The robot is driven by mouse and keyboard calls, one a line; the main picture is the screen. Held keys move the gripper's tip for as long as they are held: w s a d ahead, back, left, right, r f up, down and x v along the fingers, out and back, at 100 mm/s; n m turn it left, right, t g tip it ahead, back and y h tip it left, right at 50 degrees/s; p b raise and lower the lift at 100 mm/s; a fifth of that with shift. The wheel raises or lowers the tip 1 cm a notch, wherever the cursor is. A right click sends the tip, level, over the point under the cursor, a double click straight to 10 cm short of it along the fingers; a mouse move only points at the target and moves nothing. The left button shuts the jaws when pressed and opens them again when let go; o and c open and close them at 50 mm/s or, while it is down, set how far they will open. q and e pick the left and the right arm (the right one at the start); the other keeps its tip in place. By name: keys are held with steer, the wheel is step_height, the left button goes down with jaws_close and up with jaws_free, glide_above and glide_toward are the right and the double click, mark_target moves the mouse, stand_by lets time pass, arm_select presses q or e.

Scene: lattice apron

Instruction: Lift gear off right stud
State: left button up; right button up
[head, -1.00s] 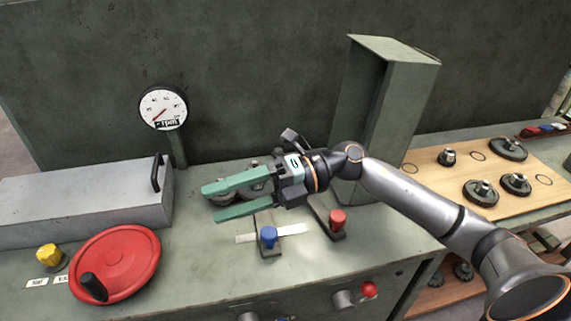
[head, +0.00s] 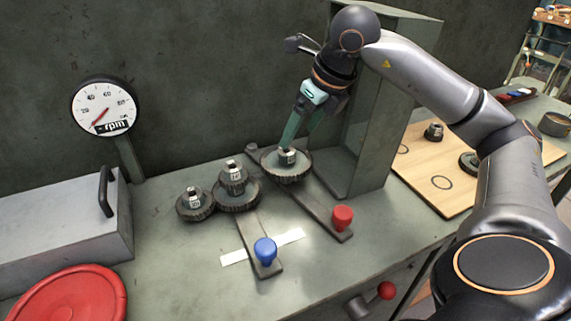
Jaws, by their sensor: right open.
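The gear on the right stud (head: 284,171) is a dark toothed disc with a pale labelled hub, lying at the back end of the red-knobbed lever. My right gripper (head: 298,140) points down over it, its green fingers open at the hub. I cannot tell whether the fingers touch the hub. To the left, a middle pair of stacked gears (head: 236,194) and a left gear (head: 194,205) sit on the bench. My left gripper is not in view.
A red-knobbed lever (head: 318,210) and a blue-knobbed lever (head: 258,240) stand in front of the gears. A tall green-grey housing (head: 365,130) rises close right of my gripper. A dial gauge (head: 104,105), a grey box (head: 60,230) and a red wheel (head: 65,298) are at left.

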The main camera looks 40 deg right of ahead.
mark_target(286, 158)
steer(key=x, duration=0.3)
steer(key=b+x, duration=0.1)
steer(key=x, duration=0.2)
steer(key=shift+w+a+f, duration=0.2)
steer(key=shift+w+a, duration=0.05)
steer(key=shift+w, duration=0.05)
jaws_close()
stand_by(0.4)
stand_by(0.7)
steer(key=shift+r, duration=0.25)
